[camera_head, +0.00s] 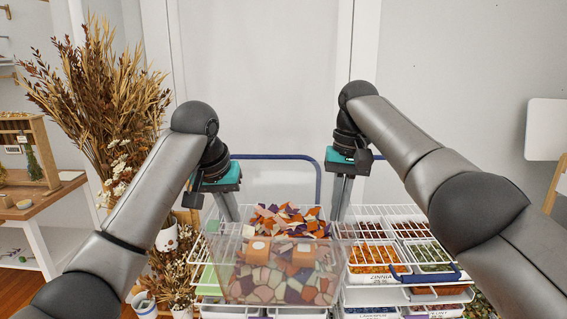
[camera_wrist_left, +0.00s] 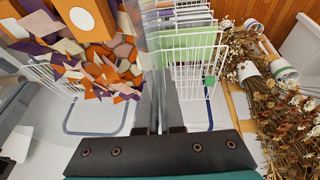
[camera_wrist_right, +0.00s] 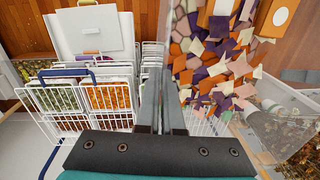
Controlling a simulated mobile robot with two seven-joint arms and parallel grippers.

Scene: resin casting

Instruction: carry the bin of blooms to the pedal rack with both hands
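The bin of blooms (camera_head: 282,272) is a clear box filled with orange, purple, cream and pink pieces. It is level in front of the white wire rack (camera_head: 370,212); I cannot tell whether it touches the rack. My left gripper (camera_head: 222,207) is at the bin's left side, its fingers (camera_wrist_left: 168,105) closed together on the clear wall. My right gripper (camera_head: 341,200) is at the right side, its fingers (camera_wrist_right: 162,105) likewise closed on the wall. The blooms show in the left wrist view (camera_wrist_left: 112,68) and the right wrist view (camera_wrist_right: 215,65). The fingertips are partly hidden by the bin.
The rack holds white trays of sorted petals (camera_head: 375,254) to the right of the bin, with a blue handle rail (camera_head: 290,157) behind. Dried flowers in pots (camera_head: 108,95) stand close on the left. A wooden table (camera_head: 35,195) is at the far left.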

